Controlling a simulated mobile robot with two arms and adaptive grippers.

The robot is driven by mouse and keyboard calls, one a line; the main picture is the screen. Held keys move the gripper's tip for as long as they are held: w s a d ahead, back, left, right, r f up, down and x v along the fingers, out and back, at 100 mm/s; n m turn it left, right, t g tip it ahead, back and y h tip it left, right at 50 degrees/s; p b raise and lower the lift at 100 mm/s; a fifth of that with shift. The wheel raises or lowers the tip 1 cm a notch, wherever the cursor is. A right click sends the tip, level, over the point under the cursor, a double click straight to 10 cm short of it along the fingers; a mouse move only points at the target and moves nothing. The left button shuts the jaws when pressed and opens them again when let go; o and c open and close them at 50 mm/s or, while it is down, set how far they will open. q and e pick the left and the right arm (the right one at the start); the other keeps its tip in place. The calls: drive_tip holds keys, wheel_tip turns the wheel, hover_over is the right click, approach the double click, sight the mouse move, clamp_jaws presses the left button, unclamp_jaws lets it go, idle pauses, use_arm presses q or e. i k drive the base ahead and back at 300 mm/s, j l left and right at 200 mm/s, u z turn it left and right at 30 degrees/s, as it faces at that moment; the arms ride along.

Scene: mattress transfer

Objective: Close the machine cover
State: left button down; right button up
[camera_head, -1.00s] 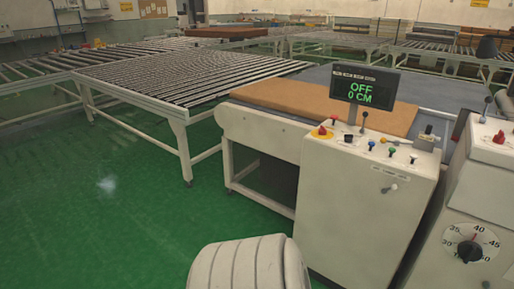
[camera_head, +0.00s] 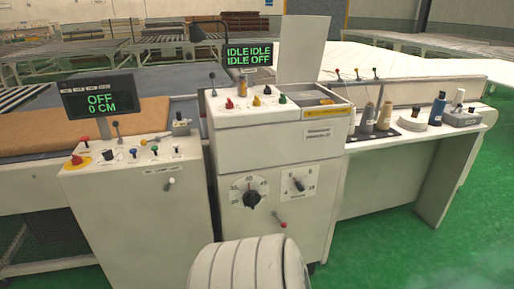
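The white machine (camera_head: 275,150) stands in the middle of the view, with control knobs on its top and two dials on its front. A flat pale panel (camera_head: 301,48), which looks like the machine cover, stands upright at the back of its top. In front of this panel, the right part of the top shows an open compartment (camera_head: 318,97); its contents are too small to tell. A screen (camera_head: 248,55) reading "IDLE IDLE / IDLE OFF" stands left of the panel. Neither of my grippers is in view.
A control cabinet (camera_head: 140,215) with an "OFF 0 CM" screen (camera_head: 98,97) stands to the left. A side table (camera_head: 408,136) to the right holds thread spools and bottles. A white mattress surface (camera_head: 400,68) lies behind. Green floor (camera_head: 460,240) is clear at right.

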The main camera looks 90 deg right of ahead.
sight(303, 40)
drive_tip(key=z, duration=2.95)
drive_tip(key=u, duration=0.35)
drive_tip(key=i+l+u, duration=0.15)
drive_tip(key=l+u, duration=0.65)
drive_tip(key=i+l+u, duration=0.1)
drive_tip(key=l+u, duration=0.7)
drive_tip(key=k+j, duration=0.05)
